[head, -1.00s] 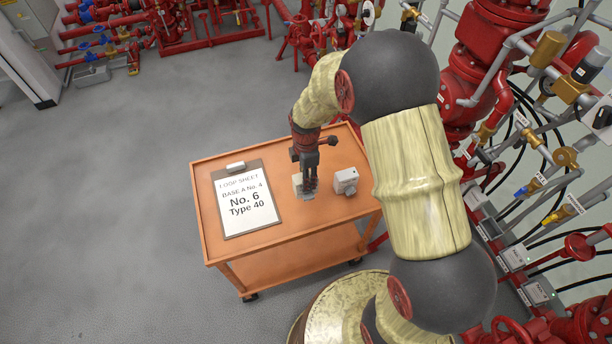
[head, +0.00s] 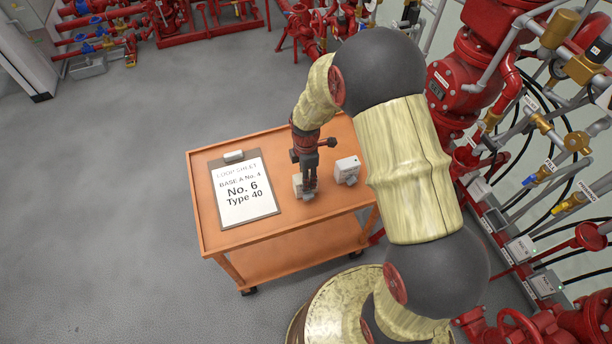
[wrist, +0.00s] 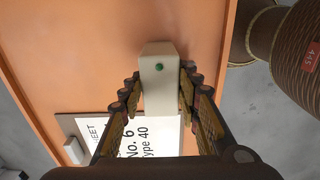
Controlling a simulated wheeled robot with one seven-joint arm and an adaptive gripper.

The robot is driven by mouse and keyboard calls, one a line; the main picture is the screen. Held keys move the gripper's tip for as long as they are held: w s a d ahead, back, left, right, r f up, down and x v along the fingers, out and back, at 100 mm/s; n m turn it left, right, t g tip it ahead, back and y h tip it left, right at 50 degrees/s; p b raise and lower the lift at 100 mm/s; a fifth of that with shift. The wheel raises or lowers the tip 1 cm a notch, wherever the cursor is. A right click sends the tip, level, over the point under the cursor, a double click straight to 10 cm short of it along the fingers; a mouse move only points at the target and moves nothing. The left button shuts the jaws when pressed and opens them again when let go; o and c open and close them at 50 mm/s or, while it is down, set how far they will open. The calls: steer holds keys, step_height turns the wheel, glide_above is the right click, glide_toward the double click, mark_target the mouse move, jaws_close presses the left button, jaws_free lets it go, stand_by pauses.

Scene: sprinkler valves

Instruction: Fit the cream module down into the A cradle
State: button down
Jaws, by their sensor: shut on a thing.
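My gripper (head: 309,188) points down over the orange cart. In the wrist view, its two fingers (wrist: 158,95) are closed on the sides of the cream module (wrist: 158,60), a pale box with a green dot on the face towards me. In the head view the module (head: 298,184) is partly hidden by the fingers. I cannot tell whether it touches the cart top. I cannot make out a cradle marked A in either view.
The orange cart (head: 215,235) carries a clipboard sheet (head: 243,192) reading "BASE A No. 4, No. 6, Type 40". A second pale box (head: 347,170) stands just right of my gripper. Red pipes and valves (head: 470,85) and small grey wall boxes (head: 520,248) fill the right side.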

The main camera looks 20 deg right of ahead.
steer(key=shift+f, duration=0.35)
steer(key=c, duration=1.2)
jaws_free()
steer(key=shift+r, duration=0.1)
steer(key=shift+r+p, duration=2.6)
steer(key=shift+r, duration=1.35)
